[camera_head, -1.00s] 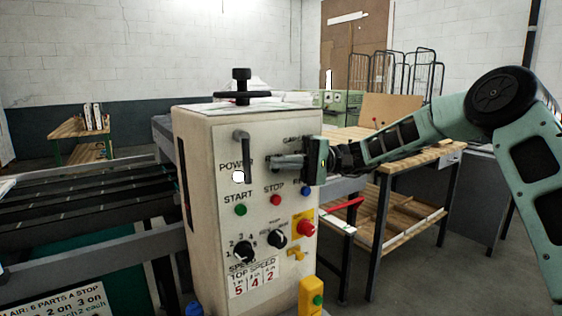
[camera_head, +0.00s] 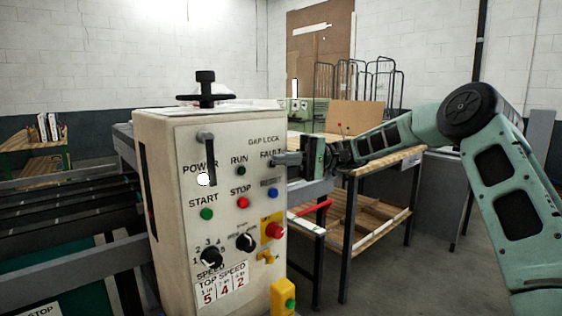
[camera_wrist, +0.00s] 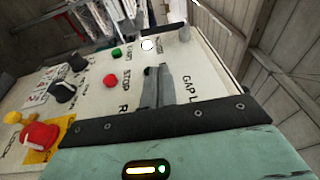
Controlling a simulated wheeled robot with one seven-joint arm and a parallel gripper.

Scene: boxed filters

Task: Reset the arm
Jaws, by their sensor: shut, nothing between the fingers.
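My gripper (camera_head: 279,161) is shut and empty in the head view. Its fingers point left toward the right part of the control panel (camera_head: 226,213), near the FAULT label. I cannot tell whether the fingertips touch the panel. My arm reaches in from the right. In the wrist view my gripper's fingers (camera_wrist: 157,85) are together in front of the panel, between the GAP LOCK and RUN labels. The panel carries a green START button (camera_head: 206,214), a red STOP button (camera_head: 243,202), a blue button (camera_head: 273,193) and two black knobs.
A black handwheel (camera_head: 206,92) stands on top of the machine. A wooden workbench (camera_head: 385,163) with a lower shelf stands right of the panel, below my arm. Conveyor rollers (camera_head: 60,215) lie at the left. Bare floor (camera_head: 400,275) shows at the lower right.

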